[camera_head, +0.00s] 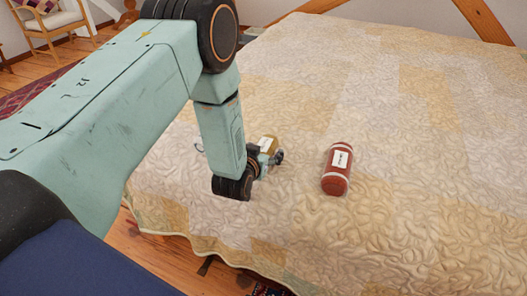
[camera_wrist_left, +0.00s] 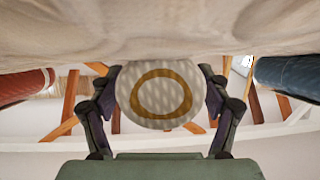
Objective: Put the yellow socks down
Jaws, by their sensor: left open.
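The yellow socks (camera_head: 270,143) are a rolled bundle with a pale label, partly hidden behind my left gripper in the head view. They appear to rest on the quilted bed (camera_head: 410,120). In the left wrist view, which is upside down, the bundle's round end (camera_wrist_left: 160,95) is pale with a yellow ring and sits against the bed surface. My left gripper (camera_head: 266,160) is open, low over the bed, with its fingers on either side of the bundle. It also shows in the left wrist view (camera_wrist_left: 160,82). My right gripper is out of view.
A red roll (camera_head: 337,169) with a white label lies on the bed to the right. A blue roll (camera_wrist_left: 290,76) shows in the left wrist view. The bed's far and right parts are clear. A wooden chair (camera_head: 52,22) stands far left.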

